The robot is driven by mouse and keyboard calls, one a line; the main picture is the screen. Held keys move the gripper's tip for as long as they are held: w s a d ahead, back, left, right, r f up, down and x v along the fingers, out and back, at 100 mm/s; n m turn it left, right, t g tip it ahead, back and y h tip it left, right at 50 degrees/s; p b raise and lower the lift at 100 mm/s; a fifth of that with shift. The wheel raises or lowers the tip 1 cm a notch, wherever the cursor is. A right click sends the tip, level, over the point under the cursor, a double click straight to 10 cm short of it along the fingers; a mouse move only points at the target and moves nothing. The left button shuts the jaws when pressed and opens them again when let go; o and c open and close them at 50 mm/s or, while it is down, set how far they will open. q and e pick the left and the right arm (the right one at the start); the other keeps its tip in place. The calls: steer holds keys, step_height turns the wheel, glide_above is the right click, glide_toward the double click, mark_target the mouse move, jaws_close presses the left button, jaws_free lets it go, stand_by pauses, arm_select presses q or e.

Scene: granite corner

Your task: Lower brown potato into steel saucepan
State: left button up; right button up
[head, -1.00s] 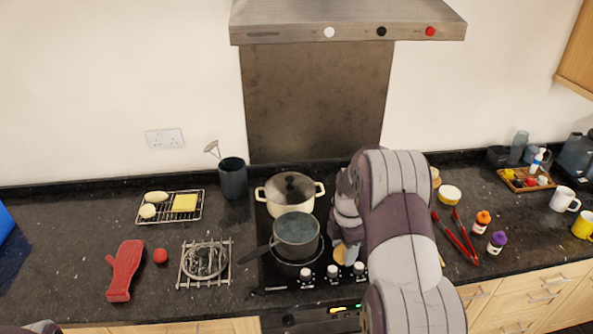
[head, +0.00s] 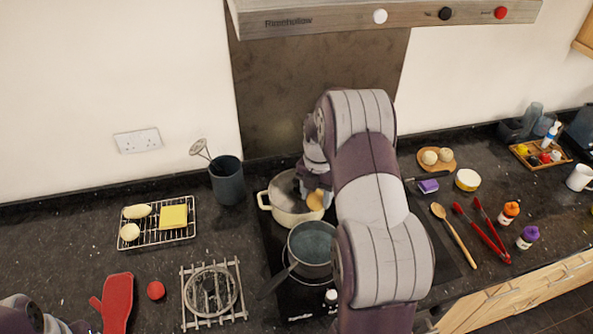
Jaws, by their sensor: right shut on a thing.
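My right gripper (head: 316,196) is shut on the brown potato (head: 316,202), which shows as a small tan patch at the fingertips. In the head view it appears over the right part of a cream two-handled pot (head: 283,214). My right arm hides part of the pot's right side. The steel saucepan (head: 312,243), grey and round with a dark handle toward the lower left, stands in front of the cream pot; my arm covers its right edge. The potato appears behind the saucepan, apart from it. My left gripper is out of view; only part of my left arm shows at the lower left.
A dark utensil pot (head: 227,181) stands left of the hob. A wire rack (head: 155,239) and a trivet (head: 213,320) lie on the left counter. Right of my arm are a wooden spoon (head: 454,235), red tongs (head: 482,235) and a purple sponge (head: 428,186). The extractor hood (head: 330,20) hangs above.

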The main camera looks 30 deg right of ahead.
steer(key=shift+w+f, duration=0.4)
steer(key=shift+w, duration=0.3)
steer(key=shift+s+f+b, duration=0.1)
steer(key=shift+f+b, duration=0.25)
steer(key=shift+b, duration=0.15)
arm_select(q)
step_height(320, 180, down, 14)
steer(key=b, duration=1.3)
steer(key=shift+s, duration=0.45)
arm_select(e)
steer(key=shift+s+f, duration=0.35)
steer(key=shift+f, duration=2.7)
steer(key=shift+s+f, duration=0.3)
steer(key=shift+f, duration=2.8)
steer(key=shift+s+f, duration=0.35)
steer(key=shift+f, duration=2.7)
arm_select(q)
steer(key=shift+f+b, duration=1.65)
steer(key=shift+b, duration=0.15)
arm_select(e)
steer(key=shift+f, duration=2.6)
